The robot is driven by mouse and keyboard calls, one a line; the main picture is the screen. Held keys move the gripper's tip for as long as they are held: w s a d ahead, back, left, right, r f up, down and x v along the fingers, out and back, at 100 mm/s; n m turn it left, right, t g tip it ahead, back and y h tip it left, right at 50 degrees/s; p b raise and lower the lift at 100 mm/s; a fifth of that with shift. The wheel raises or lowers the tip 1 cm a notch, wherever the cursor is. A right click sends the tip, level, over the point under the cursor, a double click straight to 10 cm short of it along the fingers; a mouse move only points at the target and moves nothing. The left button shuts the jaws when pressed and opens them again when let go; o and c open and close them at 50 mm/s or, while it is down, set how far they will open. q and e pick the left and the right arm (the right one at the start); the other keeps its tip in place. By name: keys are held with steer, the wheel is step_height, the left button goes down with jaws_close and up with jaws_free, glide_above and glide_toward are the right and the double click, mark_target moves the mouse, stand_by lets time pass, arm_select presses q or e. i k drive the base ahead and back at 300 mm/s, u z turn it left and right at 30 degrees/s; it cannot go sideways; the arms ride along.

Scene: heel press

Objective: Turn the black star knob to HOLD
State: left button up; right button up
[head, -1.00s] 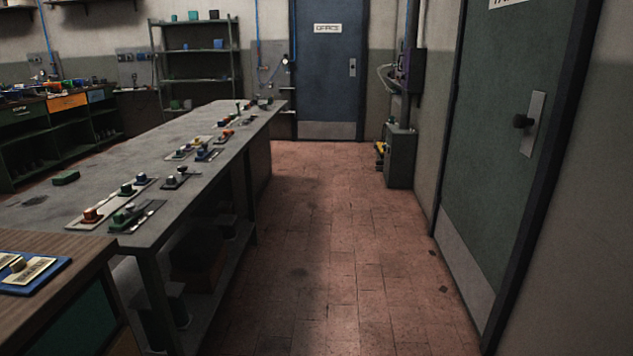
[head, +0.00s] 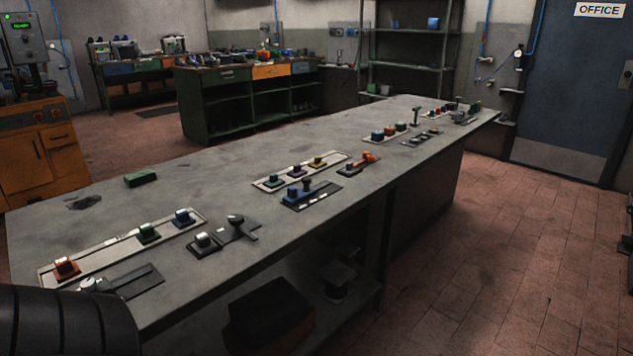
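A long grey workbench (head: 345,150) carries several control plates in the head view. A small dark knob or lever (head: 236,220) stands on a plate near the front edge, beside a pale knob (head: 203,239). Another dark knob (head: 307,184) stands on a blue plate in the middle. I cannot tell whether either is the black star knob, and no HOLD lettering is readable. A black ribbed part of mine covers the lower left corner and hides part of the near bench end. Neither gripper shows.
An orange cabinet (head: 40,165) with a panel and green display stands at the left. A green-fronted bench (head: 222,100) and a shelf rack (head: 410,45) are behind. A blue office door (head: 565,95) is at the right.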

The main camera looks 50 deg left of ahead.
mark_target(236, 220)
steer(key=i, duration=1.05)
steer(key=u, duration=3.2)
